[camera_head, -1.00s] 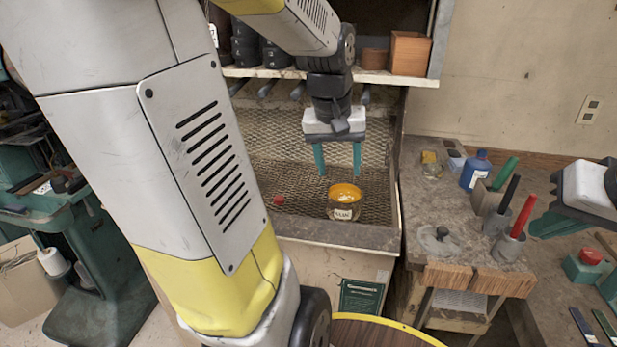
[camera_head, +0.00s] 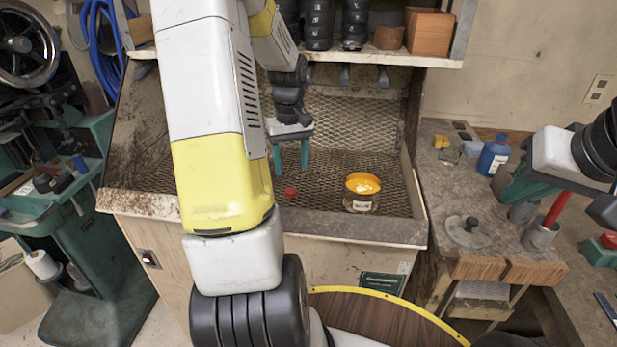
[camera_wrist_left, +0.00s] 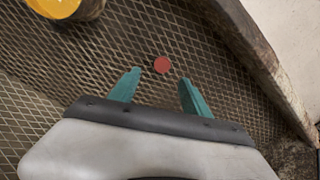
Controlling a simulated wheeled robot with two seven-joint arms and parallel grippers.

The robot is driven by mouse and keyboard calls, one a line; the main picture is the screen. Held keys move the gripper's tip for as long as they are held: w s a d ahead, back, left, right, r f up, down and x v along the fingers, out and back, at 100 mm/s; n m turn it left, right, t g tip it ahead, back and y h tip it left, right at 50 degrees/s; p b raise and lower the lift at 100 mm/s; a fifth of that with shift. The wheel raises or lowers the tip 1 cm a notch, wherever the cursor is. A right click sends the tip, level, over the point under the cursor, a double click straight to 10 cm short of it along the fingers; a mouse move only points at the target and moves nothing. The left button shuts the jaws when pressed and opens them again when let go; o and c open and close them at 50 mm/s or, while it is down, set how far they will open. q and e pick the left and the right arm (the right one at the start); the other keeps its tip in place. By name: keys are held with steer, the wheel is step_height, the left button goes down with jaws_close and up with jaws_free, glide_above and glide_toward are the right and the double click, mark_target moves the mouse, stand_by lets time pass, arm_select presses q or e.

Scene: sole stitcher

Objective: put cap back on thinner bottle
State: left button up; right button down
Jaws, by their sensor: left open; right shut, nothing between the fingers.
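A small red cap (camera_head: 291,193) lies on the mesh floor of the booth, left of a glass jar (camera_head: 361,203) with a yellow-orange top and a label. My left gripper (camera_head: 291,170) is open and empty above the cap, fingers pointing down. In the left wrist view the red cap (camera_wrist_left: 162,64) shows near the gap between the open fingertips (camera_wrist_left: 160,77), apart from them. A blue bottle (camera_head: 494,155) with a white label stands upright on the side bench; its label is unreadable and I cannot tell whether its top is open. My right gripper (camera_head: 512,192) is shut and empty above the bench.
The bench (camera_head: 432,190) also holds a grey lidded dish (camera_head: 467,231) and cups, one with a red-handled tool (camera_head: 557,210). The booth's front ledge (camera_head: 345,228) runs before the jar. A shelf (camera_head: 420,58) with black rolls and a wooden box (camera_head: 429,30) hangs above.

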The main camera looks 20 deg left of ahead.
mark_target(291, 190)
arm_select(q)
steer(key=shift+f, duration=1.3)
steer(key=f, duration=0.5)
steer(key=shift+s+a+f, duration=0.1)
steer(key=shift+s+f, duration=0.05)
steer(key=shift+s, duration=0.05)
jaws_close()
